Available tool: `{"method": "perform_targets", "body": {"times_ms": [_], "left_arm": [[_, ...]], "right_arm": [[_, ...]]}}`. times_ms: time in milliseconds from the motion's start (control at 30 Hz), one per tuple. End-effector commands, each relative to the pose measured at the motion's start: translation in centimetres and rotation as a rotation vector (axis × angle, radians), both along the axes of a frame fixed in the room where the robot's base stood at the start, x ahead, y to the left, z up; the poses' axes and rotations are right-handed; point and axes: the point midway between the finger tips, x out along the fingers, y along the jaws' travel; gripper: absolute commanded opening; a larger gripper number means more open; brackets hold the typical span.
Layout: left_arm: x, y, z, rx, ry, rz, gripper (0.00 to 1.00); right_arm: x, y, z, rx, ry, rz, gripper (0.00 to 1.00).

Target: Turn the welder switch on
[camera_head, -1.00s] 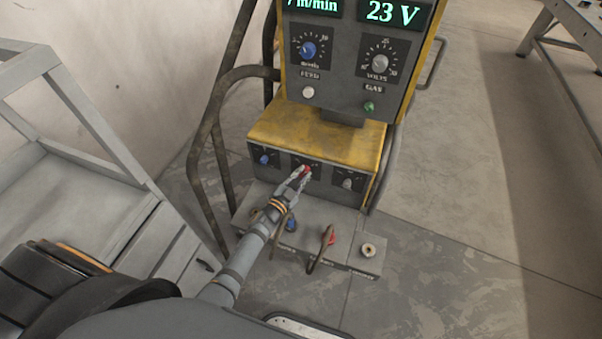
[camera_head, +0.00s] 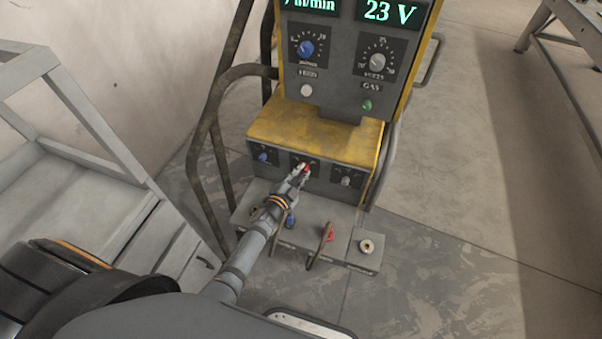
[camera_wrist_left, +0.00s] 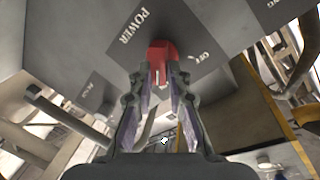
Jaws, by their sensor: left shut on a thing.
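The welder's red power switch (camera_wrist_left: 161,50) sits on the dark lower panel, beside the word POWER in the left wrist view. It also shows as a small red spot in the head view (camera_head: 306,169). My left gripper (camera_wrist_left: 160,72) has its fingers on both sides of the red switch and is shut on it. In the head view my left gripper (camera_head: 299,176) reaches the middle of the lower panel and partly hides the switch. Which position the switch is in cannot be told. My right gripper is not in view.
A blue knob (camera_head: 263,157) and a grey knob (camera_head: 346,181) flank the switch. A lower shelf with a red-handled connector (camera_head: 328,233) and a brass socket (camera_head: 366,246) juts out below. A bent tube frame (camera_head: 207,130) stands left. A grey metal frame (camera_head: 90,120) is further left.

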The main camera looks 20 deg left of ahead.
Motion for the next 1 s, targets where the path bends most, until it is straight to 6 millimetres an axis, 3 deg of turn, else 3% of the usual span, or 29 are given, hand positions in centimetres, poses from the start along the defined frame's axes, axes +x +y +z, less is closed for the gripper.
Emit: {"method": "perform_targets", "body": {"times_ms": [33,67,200,567,1000], "left_arm": [[-0.1,0.0,-0.1,0.003,0.003,0.0,0.0],[-0.1,0.0,-0.1,0.003,0.003,0.0,0.19],[0.0,0.0,-0.1,0.001,0.002,0.001,0.38],[-0.5,0.1,-0.1,0.0,0.002,0.001,0.39],[-9.7,1.9,1.1,0.001,0.003,-0.001,0.39]], "right_arm": [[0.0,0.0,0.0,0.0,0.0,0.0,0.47],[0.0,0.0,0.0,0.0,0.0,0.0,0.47],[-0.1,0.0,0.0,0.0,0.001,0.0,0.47],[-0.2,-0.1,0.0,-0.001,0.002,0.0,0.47],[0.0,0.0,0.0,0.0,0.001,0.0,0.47]]}}
